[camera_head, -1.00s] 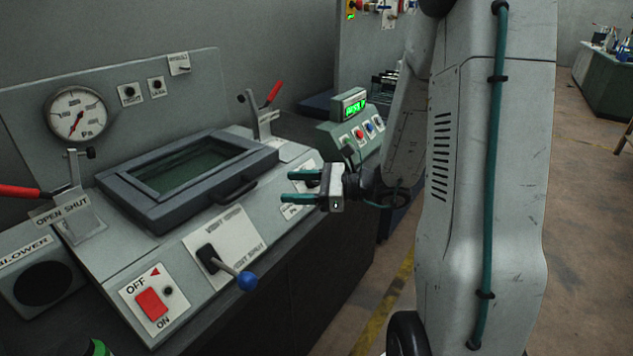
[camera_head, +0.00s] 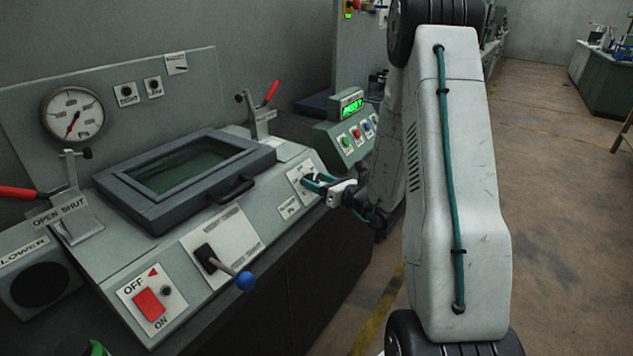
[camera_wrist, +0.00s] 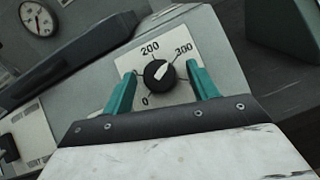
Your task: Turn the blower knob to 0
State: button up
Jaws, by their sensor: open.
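A round black knob (camera_wrist: 158,74) with a light pointer sits on a white dial plate marked 0, 200 and 300 in the wrist view. Its pointer aims up and right, between 200 and 300 in that picture. My gripper (camera_wrist: 161,72) is open, with one teal finger on each side of the knob. Whether the fingers touch it, I cannot tell. In the head view my gripper (camera_head: 313,183) is at the right end of the grey panel, over the dial plate (camera_head: 297,172); the knob is hard to make out there.
A framed window with a handle (camera_head: 232,190) stands left of my gripper. A green box with buttons (camera_head: 346,137) stands behind. Open floor lies right.

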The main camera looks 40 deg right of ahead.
jog(key=shift+w, duration=0.2)
jog(key=c, duration=1)
